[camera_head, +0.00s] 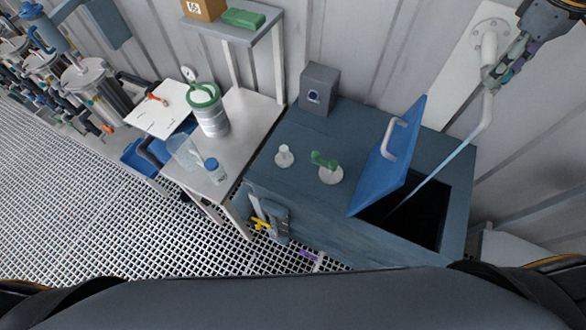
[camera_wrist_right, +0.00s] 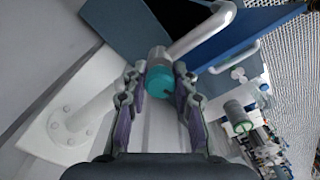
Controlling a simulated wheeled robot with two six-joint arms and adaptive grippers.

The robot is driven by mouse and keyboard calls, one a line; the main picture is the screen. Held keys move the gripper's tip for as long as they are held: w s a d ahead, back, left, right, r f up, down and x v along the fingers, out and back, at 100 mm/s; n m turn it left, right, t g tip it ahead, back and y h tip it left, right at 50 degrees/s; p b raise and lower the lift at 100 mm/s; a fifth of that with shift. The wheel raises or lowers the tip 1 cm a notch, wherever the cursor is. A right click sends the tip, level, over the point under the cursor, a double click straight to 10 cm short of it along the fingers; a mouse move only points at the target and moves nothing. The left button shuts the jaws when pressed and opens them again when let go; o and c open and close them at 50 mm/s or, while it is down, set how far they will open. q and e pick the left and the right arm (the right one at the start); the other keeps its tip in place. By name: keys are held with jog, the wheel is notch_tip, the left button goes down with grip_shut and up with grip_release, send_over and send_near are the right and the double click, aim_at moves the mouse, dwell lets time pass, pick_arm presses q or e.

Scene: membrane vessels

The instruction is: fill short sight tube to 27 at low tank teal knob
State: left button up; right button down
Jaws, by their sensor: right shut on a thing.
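The low tank (camera_head: 345,125) is dark blue-grey, with its blue lid (camera_head: 393,150) propped open over a dark opening (camera_head: 425,215). A pale spout (camera_head: 488,108) comes from the wall plate (camera_head: 483,55), and a thin light-blue stream (camera_head: 440,168) runs from it into the opening. My right gripper (camera_head: 492,78) is at the spout near the wall. In the right wrist view, the teal knob (camera_wrist_right: 159,82) sits between its fingers, which are shut on it. I cannot make out the short sight tube or its scale. My left gripper is not in view.
A grey box (camera_head: 319,88), a small white fitting (camera_head: 284,155) and a green-handled fitting (camera_head: 328,166) are on the tank top. A yellow handle (camera_head: 262,225) is at the tank's front left. A white table (camera_head: 245,130) with a green-rimmed container (camera_head: 211,112) stands left.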

jog(key=n, duration=0.8)
jog(key=shift+w+r, duration=0.1)
jog(key=n, duration=0.4)
jog(key=shift+d, duration=0.1)
jog(key=n, duration=0.4)
dwell(6.2)
